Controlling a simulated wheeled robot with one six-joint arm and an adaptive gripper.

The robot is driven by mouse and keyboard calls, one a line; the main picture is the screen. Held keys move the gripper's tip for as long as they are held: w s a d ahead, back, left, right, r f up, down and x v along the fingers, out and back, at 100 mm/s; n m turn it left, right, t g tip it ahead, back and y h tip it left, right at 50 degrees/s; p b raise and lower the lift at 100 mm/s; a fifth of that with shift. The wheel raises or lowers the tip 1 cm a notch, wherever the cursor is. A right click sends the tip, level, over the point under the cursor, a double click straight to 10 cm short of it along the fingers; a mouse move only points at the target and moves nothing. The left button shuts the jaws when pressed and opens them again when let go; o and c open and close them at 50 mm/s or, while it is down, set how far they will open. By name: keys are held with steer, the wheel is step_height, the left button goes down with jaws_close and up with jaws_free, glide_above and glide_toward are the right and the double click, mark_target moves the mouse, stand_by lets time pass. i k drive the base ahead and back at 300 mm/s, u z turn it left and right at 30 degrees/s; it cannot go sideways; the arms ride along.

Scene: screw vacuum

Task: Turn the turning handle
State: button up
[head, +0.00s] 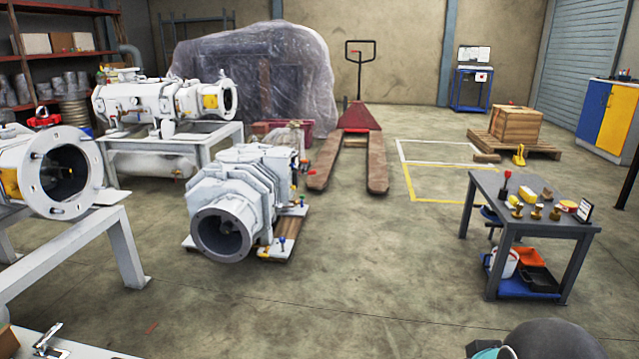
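I cannot tell for sure which part is the turning handle. A white screw vacuum pump (236,190) sits low on a wooden pallet in the middle, its round open flange facing me. A small blue-topped part (282,243) stands at its front right corner, and a small red part (305,166) shows at its right side; both are too small to make out. A red-topped upright tool (506,181) stands on the dark workbench (530,228) at the right. My gripper is not in view; a dark rounded shape, probably part of my arm, shows at the bottom right.
Two more white pumps stand on frames at the left: one near (50,172), one farther back (165,100). A red pallet jack (361,118) stands behind the middle pump. A wooden crate (517,124) sits on a pallet at the back right. The centre floor is clear.

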mark_target(226, 229)
steer(key=i, duration=2.55)
steer(key=u, duration=2.15)
steer(key=i, duration=0.75)
steer(key=u, duration=0.05)
